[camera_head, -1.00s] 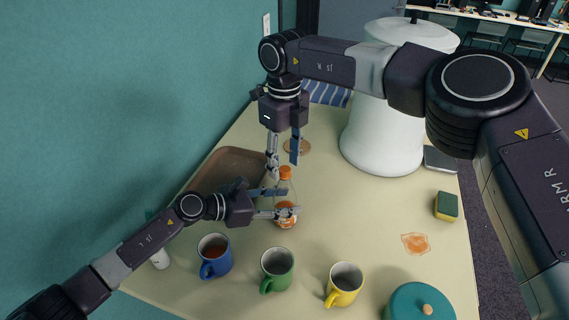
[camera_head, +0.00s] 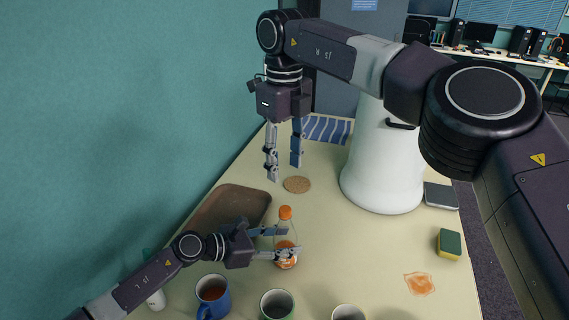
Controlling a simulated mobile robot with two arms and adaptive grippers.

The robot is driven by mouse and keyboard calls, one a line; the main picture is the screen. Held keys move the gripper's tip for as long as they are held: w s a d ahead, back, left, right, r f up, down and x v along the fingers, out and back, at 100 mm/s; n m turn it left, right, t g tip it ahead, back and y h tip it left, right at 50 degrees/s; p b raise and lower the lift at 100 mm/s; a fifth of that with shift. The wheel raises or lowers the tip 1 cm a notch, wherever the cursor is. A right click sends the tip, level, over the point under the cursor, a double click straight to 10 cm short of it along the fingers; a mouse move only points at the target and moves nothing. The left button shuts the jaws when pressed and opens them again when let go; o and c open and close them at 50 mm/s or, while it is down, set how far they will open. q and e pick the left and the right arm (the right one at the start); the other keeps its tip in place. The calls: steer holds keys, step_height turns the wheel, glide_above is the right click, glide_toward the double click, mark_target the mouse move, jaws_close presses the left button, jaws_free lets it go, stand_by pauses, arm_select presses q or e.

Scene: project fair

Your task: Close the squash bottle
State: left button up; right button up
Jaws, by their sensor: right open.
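The squash bottle (camera_head: 287,262) stands upright on the table, clear with orange liquid in the bottom. An orange cap (camera_head: 285,212) sits on its neck; I cannot tell how tight it is. My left gripper (camera_head: 291,243) reaches in from the left with its fingers on either side of the bottle's body. It looks shut on the bottle. My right gripper (camera_head: 284,172) points down above and behind the bottle. Its fingers are apart with nothing between them, clear of the cap.
A brown tray (camera_head: 222,203) lies left of the bottle. A cork coaster (camera_head: 297,184) and a striped cloth (camera_head: 326,129) lie behind. A large white container (camera_head: 381,168) stands at right. A blue mug (camera_head: 212,295) and a green mug (camera_head: 277,304) stand in front. A sponge (camera_head: 449,244) and an orange spill (camera_head: 420,284) are right.

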arm_select(q)
steer(key=o, duration=0.4)
steer(key=v, duration=1.2)
steer(key=shift+s+f, duration=0.1)
